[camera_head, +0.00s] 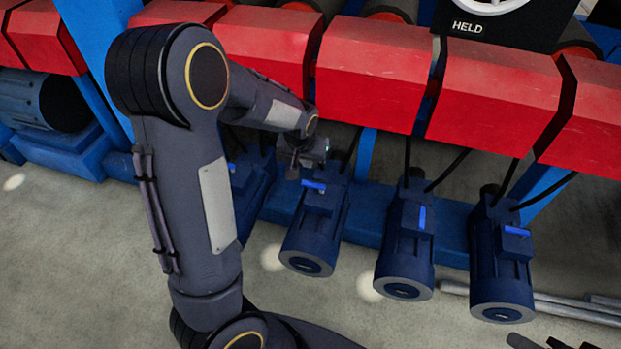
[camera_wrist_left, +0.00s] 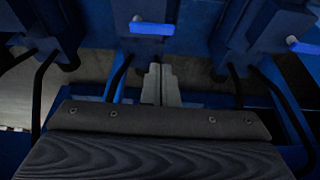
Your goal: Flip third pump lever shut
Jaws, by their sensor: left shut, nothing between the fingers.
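Several dark blue pumps stand in a row, each visible one with a bright blue lever. Next to my left gripper (camera_head: 293,171) is a pump (camera_head: 314,225) whose lever (camera_head: 313,186) lies crosswise. The pump (camera_head: 404,245) to its right has its lever (camera_head: 422,217) along the body. The rightmost pump (camera_head: 500,262) has a crosswise lever (camera_head: 517,231). Another pump (camera_head: 252,195) is partly hidden by my left arm. In the left wrist view the shut, empty fingers (camera_wrist_left: 161,82) point at a crosswise lever (camera_wrist_left: 152,29), with a gap between. My right gripper is out of view.
Red blocks (camera_head: 370,75) overhang the pumps, with black hoses (camera_head: 447,171) running down between. A blue beam (camera_head: 455,219) runs behind the pumps. Grey pipes (camera_head: 570,308) lie on the floor at right. A panel marked HELD (camera_head: 468,27) is above. Open concrete floor lies in front.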

